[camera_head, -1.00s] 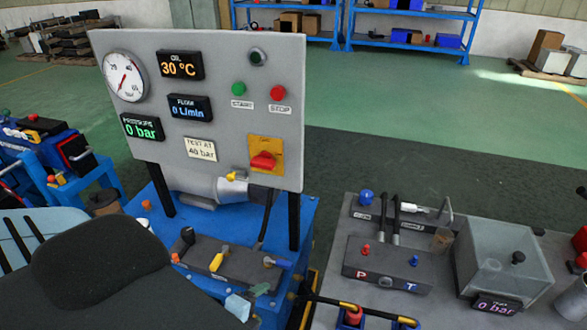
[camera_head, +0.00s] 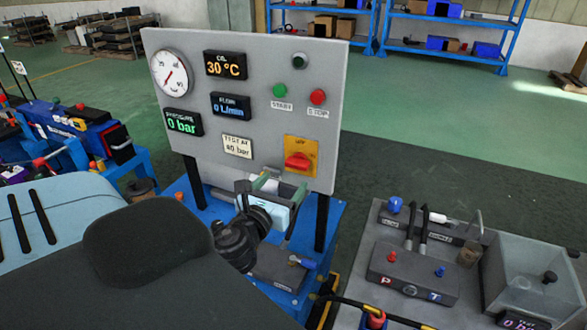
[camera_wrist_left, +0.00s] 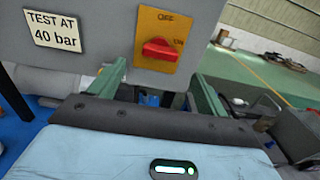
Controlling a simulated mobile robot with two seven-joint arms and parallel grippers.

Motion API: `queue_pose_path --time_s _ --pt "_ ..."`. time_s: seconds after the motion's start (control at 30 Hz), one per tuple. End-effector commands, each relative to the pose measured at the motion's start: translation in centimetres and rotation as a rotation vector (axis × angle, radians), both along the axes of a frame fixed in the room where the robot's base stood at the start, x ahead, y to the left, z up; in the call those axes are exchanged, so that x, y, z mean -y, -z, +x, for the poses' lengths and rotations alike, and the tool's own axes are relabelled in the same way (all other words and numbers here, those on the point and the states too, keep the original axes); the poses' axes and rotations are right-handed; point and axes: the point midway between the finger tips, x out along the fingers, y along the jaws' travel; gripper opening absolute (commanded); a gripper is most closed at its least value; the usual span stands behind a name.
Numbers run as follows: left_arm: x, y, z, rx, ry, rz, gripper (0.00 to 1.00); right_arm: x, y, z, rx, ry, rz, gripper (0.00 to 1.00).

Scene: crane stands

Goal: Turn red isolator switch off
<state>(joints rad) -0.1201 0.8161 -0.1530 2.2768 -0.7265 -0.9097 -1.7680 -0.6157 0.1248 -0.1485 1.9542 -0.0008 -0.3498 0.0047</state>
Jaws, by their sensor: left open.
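The red isolator switch (camera_head: 298,161) is a knob on a yellow plate (camera_head: 301,146), low on the right of the grey panel. In the left wrist view the red knob (camera_wrist_left: 160,49) lies roughly horizontal, with OFF printed above it and ON at its right. My left gripper (camera_head: 281,184) is in front of the panel, just below the switch. Its two green fingers are apart and empty. In the left wrist view the open gripper (camera_wrist_left: 160,80) has its fingers either side of and below the knob, not gripping it. My right gripper is not in view.
The grey panel (camera_head: 225,140) carries a gauge, displays, a green start button (camera_head: 280,90) and a red stop button (camera_head: 317,97). It stands on a blue bench (camera_head: 325,225). A grey bench (camera_head: 360,272) with a clear box stands at right.

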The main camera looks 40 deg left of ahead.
Motion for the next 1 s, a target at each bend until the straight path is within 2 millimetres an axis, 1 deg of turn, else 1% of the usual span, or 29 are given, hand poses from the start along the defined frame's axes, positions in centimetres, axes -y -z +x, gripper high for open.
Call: queue_pose_path --time_s 0.3,0.5,0.67,0.9,0.93,1.0 --pt "-1.3 -0.2 4.1 0.004 -0.001 -0.004 0.76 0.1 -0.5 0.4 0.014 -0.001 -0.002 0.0" --pt "-1.9 -0.1 6.1 0.002 -0.001 -0.004 0.76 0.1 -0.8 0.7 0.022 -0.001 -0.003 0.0" --pt "-2.1 -0.1 6.8 0.002 0.001 -0.005 0.76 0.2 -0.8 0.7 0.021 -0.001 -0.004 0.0" --pt "-2.2 0.0 6.9 0.0 0.001 -0.004 0.76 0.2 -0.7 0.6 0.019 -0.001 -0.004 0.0" --pt "-2.2 0.0 6.9 0.0 0.001 -0.004 0.75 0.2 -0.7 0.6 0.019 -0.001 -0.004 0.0" --pt "-2.1 0.0 6.9 0.0 0.001 -0.004 0.66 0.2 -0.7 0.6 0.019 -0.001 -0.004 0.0"
